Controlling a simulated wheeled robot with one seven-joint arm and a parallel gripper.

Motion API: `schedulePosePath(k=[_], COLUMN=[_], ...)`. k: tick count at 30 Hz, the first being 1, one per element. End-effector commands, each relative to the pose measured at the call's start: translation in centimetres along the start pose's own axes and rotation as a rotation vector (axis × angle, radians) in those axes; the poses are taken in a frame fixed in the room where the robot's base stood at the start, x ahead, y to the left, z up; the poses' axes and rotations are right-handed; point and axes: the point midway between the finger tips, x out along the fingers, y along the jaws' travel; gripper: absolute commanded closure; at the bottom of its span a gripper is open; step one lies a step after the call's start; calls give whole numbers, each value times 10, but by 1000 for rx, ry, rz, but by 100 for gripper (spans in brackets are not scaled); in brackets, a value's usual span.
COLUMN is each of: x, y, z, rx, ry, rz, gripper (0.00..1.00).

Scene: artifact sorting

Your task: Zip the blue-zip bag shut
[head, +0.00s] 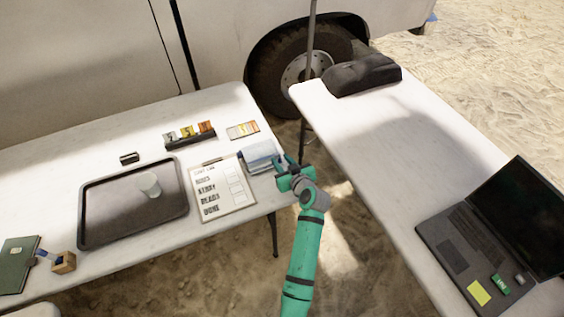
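A pale blue and white bag (258,155) lies at the right edge of the left table; I take it for the blue-zip bag. A darker blue strip runs along its lower part, but the zip and slider are too small to make out. My gripper (281,166), on a green arm, is at the bag's right side, close to or touching it. The fingers are small and partly merged with the bag's edge, so I cannot tell whether they are open or shut.
A checklist sheet (223,187) with a pen lies left of the bag. A dark tray (95,232) holds a white cup (149,184). A small rack (190,137) of coloured packets and a colour card (243,130) lie behind. The right table (385,165) bears a laptop (468,247); a gap separates the tables.

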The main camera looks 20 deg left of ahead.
Motion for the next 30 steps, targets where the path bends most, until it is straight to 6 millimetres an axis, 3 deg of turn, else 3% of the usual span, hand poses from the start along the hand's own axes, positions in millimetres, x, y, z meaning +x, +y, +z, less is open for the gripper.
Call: schedulePosePath(k=[11,24,30], x=[-8,-83,-104], y=[2,2,1], z=[1,1,1], rx=[1,2,1], ry=[1,0,0], rz=[3,4,2], gripper=[70,70,70])
